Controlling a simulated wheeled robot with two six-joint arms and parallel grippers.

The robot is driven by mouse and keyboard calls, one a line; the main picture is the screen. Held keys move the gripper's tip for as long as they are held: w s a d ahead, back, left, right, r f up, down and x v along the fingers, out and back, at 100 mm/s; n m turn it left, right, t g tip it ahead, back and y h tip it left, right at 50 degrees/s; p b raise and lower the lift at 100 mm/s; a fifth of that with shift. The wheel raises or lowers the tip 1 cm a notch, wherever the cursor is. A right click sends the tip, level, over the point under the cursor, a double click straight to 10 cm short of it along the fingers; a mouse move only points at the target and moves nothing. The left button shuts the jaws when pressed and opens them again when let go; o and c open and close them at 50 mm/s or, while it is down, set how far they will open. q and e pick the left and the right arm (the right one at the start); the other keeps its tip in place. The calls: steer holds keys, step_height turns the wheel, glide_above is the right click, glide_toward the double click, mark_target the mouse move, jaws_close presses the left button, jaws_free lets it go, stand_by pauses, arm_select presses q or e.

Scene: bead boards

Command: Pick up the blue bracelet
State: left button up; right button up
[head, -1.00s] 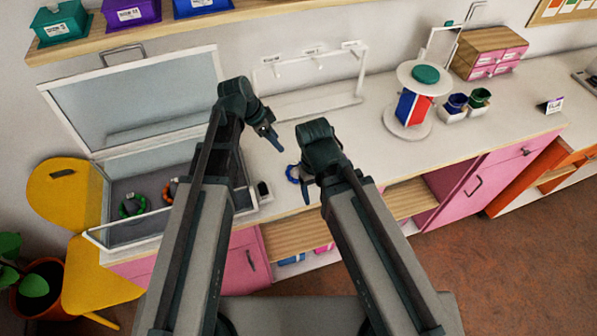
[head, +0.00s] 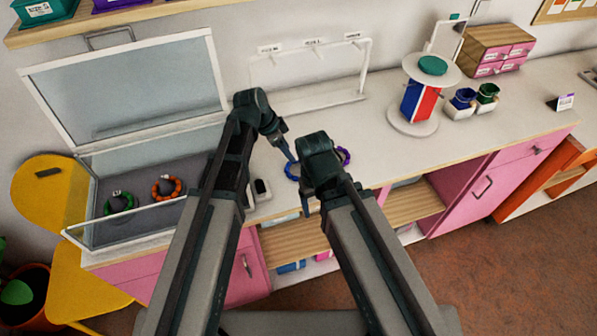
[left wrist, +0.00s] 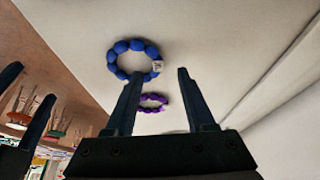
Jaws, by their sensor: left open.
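The blue bracelet (head: 290,172) lies on the white counter, partly hidden behind my right gripper in the head view. In the left wrist view the whole blue bead ring (left wrist: 120,47) shows, with a small white tag. My left gripper (head: 289,152) is open and empty above the counter by the bracelet. In the left wrist view its fingertips (left wrist: 160,73) are apart, and the left one is close to the ring's lower edge in the picture. My right gripper (head: 306,205) hangs at the counter's front; its two fingers show apart at the wrist view's left edge (left wrist: 30,85).
A purple bracelet (head: 346,154) lies just beyond, also in the left wrist view (left wrist: 153,96). An open glass-lidded case (head: 140,235) at left holds green (head: 107,208) and orange (head: 156,192) bracelets. A white rack (head: 368,70) stands behind.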

arm_select(q)
steer(key=b+x, duration=0.3)
steer(key=x, duration=0.1)
steer(key=shift+s, duration=0.1)
steer(key=shift+r, duration=0.1)
jaws_close()
